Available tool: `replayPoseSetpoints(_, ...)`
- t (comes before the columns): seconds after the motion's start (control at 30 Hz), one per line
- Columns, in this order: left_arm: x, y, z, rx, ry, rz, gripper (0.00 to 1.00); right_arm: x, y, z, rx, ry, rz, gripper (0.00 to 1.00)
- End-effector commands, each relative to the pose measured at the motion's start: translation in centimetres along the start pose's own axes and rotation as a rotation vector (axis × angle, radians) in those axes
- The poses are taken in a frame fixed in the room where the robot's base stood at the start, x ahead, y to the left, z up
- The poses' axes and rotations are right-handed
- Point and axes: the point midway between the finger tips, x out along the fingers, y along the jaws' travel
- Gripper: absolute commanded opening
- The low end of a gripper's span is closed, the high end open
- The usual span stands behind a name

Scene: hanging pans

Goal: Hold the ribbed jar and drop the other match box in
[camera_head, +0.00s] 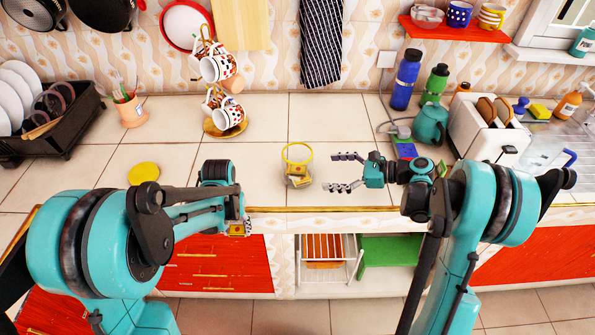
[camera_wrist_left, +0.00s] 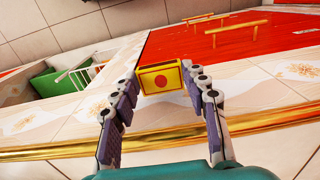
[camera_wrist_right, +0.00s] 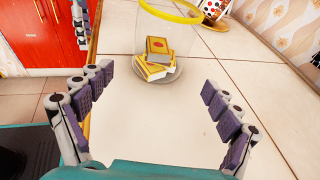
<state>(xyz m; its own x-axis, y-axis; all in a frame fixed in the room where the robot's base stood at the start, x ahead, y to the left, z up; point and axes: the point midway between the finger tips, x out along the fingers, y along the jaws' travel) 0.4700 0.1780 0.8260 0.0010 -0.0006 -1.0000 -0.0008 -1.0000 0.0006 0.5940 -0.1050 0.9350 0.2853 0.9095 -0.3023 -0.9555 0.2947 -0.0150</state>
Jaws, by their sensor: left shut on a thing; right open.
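The clear jar (camera_head: 299,183) with a yellow rim stands upright on the counter near its front edge. It also shows in the right wrist view (camera_wrist_right: 182,35). At least two yellow-and-red match boxes (camera_wrist_right: 156,62) lie inside at its bottom. My left gripper (camera_wrist_left: 160,84) is shut on another match box (camera_wrist_left: 161,77), yellow with a red dot. It holds this box at the counter's front edge, left of the jar and lower in the head view (camera_head: 237,230). My right gripper (camera_head: 340,172) is open and empty, its fingers pointing at the jar from the right, apart from it.
A yellow disc (camera_head: 143,172) lies on the counter at left. A mug stand (camera_head: 226,122) stands behind the jar. A teapot (camera_head: 430,124), bottles and a toaster (camera_head: 487,128) crowd the right side. The counter around the jar is clear.

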Motion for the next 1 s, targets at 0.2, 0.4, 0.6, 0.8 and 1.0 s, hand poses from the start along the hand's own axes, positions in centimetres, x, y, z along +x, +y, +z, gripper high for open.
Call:
replayPoseSetpoints(0.2,0.2,0.0,0.0,0.000,0.000,0.000,0.33,1.4,0.0,-0.1,0.017,-0.009,0.008,0.90)
replayPoseSetpoints(0.4,0.6,0.0,0.0,0.000,0.000,0.000,0.33,4.3,0.0,-0.1,0.015,-0.008,0.007,0.90)
replayPoseSetpoints(0.6,1.4,0.0,0.0,0.000,0.000,0.000,0.33,7.3,0.1,-0.2,0.015,-0.008,0.006,0.90)
replayPoseSetpoints(0.8,2.0,0.0,0.0,0.000,0.000,0.000,0.33,9.3,0.0,-0.1,0.015,-0.007,0.004,0.90)
replayPoseSetpoints(1.0,2.1,0.0,0.0,0.000,0.000,0.000,0.33,9.9,0.0,0.0,0.015,-0.007,0.005,0.90)
